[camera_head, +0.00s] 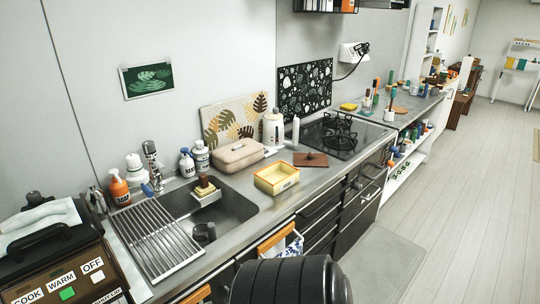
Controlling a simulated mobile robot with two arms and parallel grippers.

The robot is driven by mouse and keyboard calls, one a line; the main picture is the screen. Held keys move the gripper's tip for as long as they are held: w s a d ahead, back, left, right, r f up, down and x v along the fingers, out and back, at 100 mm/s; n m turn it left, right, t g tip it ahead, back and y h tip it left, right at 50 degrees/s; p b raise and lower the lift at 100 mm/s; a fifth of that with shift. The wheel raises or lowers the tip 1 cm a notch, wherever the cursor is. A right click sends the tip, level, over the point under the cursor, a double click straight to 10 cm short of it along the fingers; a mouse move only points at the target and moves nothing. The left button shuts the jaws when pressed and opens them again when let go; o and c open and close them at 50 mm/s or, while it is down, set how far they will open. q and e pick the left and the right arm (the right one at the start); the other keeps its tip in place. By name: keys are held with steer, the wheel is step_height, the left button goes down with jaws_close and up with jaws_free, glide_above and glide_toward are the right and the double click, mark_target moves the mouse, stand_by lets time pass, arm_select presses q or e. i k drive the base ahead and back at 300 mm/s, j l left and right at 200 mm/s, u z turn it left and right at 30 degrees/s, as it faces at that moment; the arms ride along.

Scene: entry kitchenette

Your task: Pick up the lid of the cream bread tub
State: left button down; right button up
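An open, cream-yellow rectangular tub (276,180) stands on the counter between the sink and the stove, with small dark lettering on its front too small to read. A flat brown lid (311,160) with a small knob lies on the counter just behind and right of this tub, apart from it and close to the stove. The tub's inside looks empty. Neither of my grippers is in view.
A closed beige box (237,154) stands behind and left of the tub. A sink (235,209) with a drying rack (155,240) is to the left. The stove (340,134) is to the right. A white bottle (273,128) stands at the back. Bare counter lies in front of the lid.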

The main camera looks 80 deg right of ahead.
mark_target(309, 159)
steer(key=z, duration=2.9)
